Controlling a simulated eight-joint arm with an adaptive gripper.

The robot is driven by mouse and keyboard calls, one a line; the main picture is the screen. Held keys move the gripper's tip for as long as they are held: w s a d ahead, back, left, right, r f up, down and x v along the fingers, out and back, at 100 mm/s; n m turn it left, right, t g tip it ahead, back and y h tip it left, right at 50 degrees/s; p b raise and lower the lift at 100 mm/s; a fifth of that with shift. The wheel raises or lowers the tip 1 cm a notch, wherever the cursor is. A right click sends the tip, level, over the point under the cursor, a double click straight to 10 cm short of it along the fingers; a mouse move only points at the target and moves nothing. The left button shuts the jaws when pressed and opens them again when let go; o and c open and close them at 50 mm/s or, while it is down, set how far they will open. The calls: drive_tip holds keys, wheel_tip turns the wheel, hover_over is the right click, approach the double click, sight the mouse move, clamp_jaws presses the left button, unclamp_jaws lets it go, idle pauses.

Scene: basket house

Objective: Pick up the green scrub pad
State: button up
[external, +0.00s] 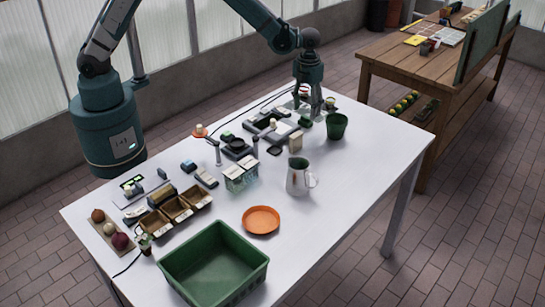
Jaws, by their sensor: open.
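My gripper (308,112) points down over the far end of the white table (345,200), above or among a cluster of small items. It is open, and I see nothing held between its fingers. I cannot pick out the green scrub pad with certainty, as the items under and around the gripper are small and partly hidden by it. A small greenish item (330,103) sits just right of the gripper, but I cannot tell what it is.
A green pot (337,126) stands close to the gripper's right. A cream block (295,142), a white pitcher (298,178), an orange plate (261,220) and a large green bin (213,265) stand nearer. Small trays (172,209) fill the left side. The table's right front is clear.

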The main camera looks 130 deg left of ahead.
sight(306, 116)
drive_tip(key=shift+f, duration=0.2)
drive_tip(key=shift+f+b, duration=0.3)
drive_tip(key=shift+f, duration=2.25)
drive_tip(key=shift+c, duration=0.3)
drive_tip(key=c, duration=0.9)
